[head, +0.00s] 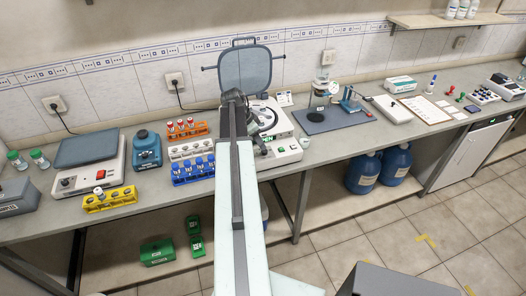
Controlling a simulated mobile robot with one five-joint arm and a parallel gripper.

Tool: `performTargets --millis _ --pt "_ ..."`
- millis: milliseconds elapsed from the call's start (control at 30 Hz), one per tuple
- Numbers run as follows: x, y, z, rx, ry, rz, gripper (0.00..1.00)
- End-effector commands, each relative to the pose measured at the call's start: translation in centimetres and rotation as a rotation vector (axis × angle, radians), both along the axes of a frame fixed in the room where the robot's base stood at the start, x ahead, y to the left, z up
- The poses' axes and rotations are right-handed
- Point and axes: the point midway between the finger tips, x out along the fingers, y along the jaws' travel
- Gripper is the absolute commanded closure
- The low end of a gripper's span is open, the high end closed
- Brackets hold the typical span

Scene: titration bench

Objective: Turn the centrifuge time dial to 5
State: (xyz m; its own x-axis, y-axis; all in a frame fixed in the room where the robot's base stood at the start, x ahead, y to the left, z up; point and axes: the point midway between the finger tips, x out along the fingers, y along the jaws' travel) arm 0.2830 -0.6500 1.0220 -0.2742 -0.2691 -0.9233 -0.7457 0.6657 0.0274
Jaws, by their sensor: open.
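The centrifuge (286,157) stands on the bench behind and to the right of my arm, a white box with its grey lid (256,68) raised. My gripper (261,143) is a small dark shape at the end of the arm, over the left part of the centrifuge. It is open. Whether it touches the panel cannot be told.
A dark mat (324,120) lies right of the centrifuge. Blue jugs (363,172) and green boxes (158,252) are below the bench.

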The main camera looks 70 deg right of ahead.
Motion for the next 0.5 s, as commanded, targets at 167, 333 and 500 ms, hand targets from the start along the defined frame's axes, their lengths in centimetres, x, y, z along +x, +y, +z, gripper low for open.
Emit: performTargets --millis 167,333,500 --pt "-0.8 -0.9 -4.0 0.0 0.0 -0.001 0.52" --pt "-1.5 -1.5 -5.8 0.001 -0.001 0.0 0.52" --pt "-1.6 -1.6 -5.6 0.0 -0.001 0.001 0.52"
